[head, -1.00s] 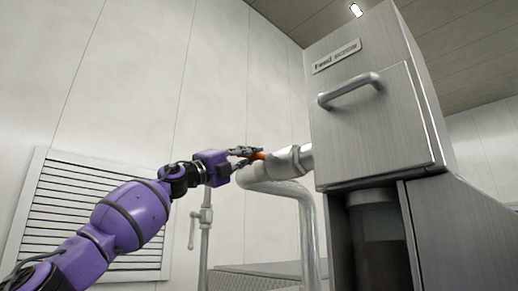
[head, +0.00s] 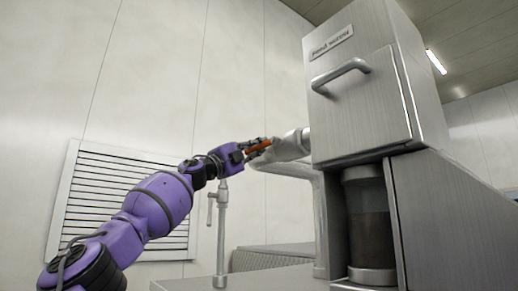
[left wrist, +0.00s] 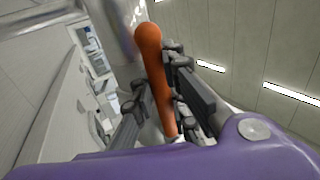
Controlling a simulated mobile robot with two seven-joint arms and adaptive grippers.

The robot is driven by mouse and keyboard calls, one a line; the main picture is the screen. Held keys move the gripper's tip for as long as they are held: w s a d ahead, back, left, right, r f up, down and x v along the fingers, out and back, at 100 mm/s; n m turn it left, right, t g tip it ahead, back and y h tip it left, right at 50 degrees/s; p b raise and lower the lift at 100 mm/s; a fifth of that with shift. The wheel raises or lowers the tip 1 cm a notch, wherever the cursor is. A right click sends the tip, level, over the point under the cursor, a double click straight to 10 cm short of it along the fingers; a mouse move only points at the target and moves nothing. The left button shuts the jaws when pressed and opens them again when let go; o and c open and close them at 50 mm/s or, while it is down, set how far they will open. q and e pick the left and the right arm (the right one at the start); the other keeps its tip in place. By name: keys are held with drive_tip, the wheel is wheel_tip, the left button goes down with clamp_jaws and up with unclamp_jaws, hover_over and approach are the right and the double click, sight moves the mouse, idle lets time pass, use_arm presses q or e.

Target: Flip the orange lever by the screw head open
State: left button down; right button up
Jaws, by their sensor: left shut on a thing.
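The orange lever (head: 258,146) sits on a shiny metal pipe (head: 292,146) that comes out of the left side of the steel screw head, which is labelled "Feed screw" (head: 333,44). My left gripper (head: 255,148) is shut on the lever. In the left wrist view the orange lever (left wrist: 155,80) runs between the two dark fingers of my left gripper (left wrist: 168,100), its rounded end sticking out past them. The lever's inner joint is partly hidden by the fingers. My right gripper is not in view.
A steel handle (head: 341,76) stands out from the screw head's front panel. A thin standpipe with a small valve (head: 222,215) rises below my left wrist. A louvred vent (head: 75,210) is on the pale wall behind. Below the head is a dark cylinder (head: 368,220).

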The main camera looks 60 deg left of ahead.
use_arm(q)
drive_tip(key=shift+w, duration=0.1)
idle(0.3)
drive_tip(key=c, duration=1.7)
unclamp_jaws()
drive_tip(key=shift+f, duration=0.1)
drive_tip(key=shift+s, duration=0.35)
drive_tip(key=shift+s+d, duration=0.1)
drive_tip(key=shift+s, duration=0.1)
drive_tip(key=shift+f, duration=0.15)
drive_tip(key=s, duration=0.4)
drive_tip(key=s+d, duration=0.1)
drive_tip(key=s, duration=0.7)
drive_tip(key=shift+d+f, duration=0.15)
